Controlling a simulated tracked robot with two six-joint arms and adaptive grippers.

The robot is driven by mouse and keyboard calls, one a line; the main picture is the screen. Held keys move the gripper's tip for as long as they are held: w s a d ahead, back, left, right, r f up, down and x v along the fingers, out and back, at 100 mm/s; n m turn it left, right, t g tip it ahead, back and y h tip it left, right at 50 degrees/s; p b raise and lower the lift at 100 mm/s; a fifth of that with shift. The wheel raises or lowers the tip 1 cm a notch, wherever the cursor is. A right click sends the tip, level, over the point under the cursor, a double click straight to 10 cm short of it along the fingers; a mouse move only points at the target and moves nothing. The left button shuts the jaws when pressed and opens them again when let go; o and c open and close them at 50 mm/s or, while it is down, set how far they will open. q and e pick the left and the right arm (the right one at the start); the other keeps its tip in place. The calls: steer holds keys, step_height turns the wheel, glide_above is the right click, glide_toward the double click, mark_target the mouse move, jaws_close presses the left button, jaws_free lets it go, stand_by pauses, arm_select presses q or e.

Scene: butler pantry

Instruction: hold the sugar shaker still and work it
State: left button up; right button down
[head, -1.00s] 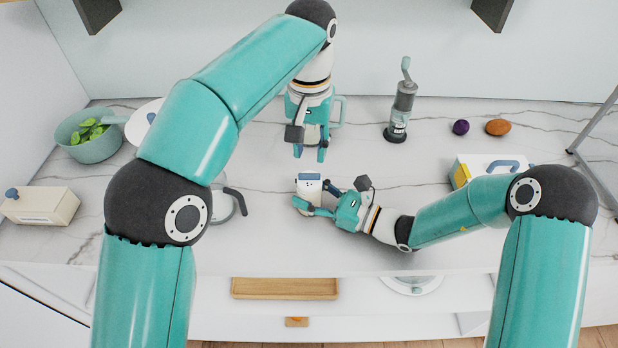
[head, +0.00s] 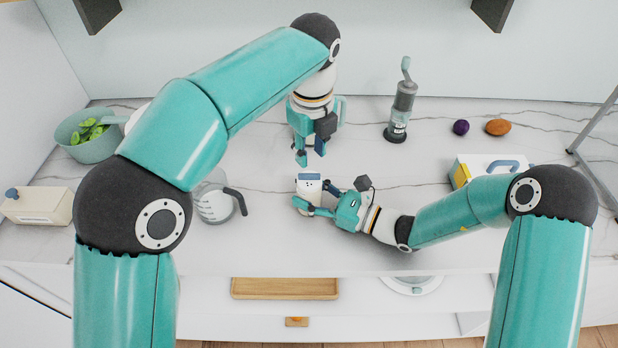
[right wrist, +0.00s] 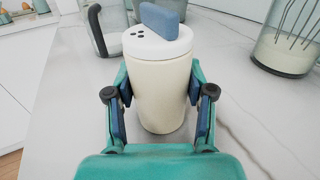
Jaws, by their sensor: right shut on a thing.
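The sugar shaker (head: 311,198) stands upright on the marble counter in the middle of the head view. It has a cream body and a white lid with dark holes and a blue tab (right wrist: 163,22) on top. My right gripper (head: 305,209) is shut on its body from the right; in the right wrist view the blue finger pads press both sides of the shaker (right wrist: 160,90). My left gripper (head: 311,155) points down just above and behind the shaker in the head view, empty, its fingertips apart and not touching the lid.
A glass measuring jug (head: 214,205) with a dark handle stands left of the shaker. A grinder (head: 401,105), a plum-coloured fruit (head: 461,127) and a brown one (head: 498,127) stand at the back right. A green pot (head: 92,148) of leaves is at left. Counter around the shaker's front is clear.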

mark_target(309, 175)
arm_select(q)
steer(key=m, duration=0.4)
steer(key=shift+s+r, duration=0.2)
steer(key=shift+s, duration=0.1)
steer(key=m, duration=0.1)
steer(key=s+m, duration=0.1)
steer(key=m, duration=0.1)
steer(key=shift+a+r+t, duration=0.1)
steer(key=shift+r+t, duration=0.2)
steer(key=shift+r, duration=0.05)
steer(key=shift+w+a+f, duration=0.1)
steer(key=shift+w+f, duration=0.05)
steer(key=shift+f, duration=3.05)
steer(key=o, duration=0.5)
steer(key=shift+m, duration=0.3)
steer(key=shift+c, duration=0.8)
steer(key=shift+r, duration=0.1)
steer(key=shift+c, duration=0.2)
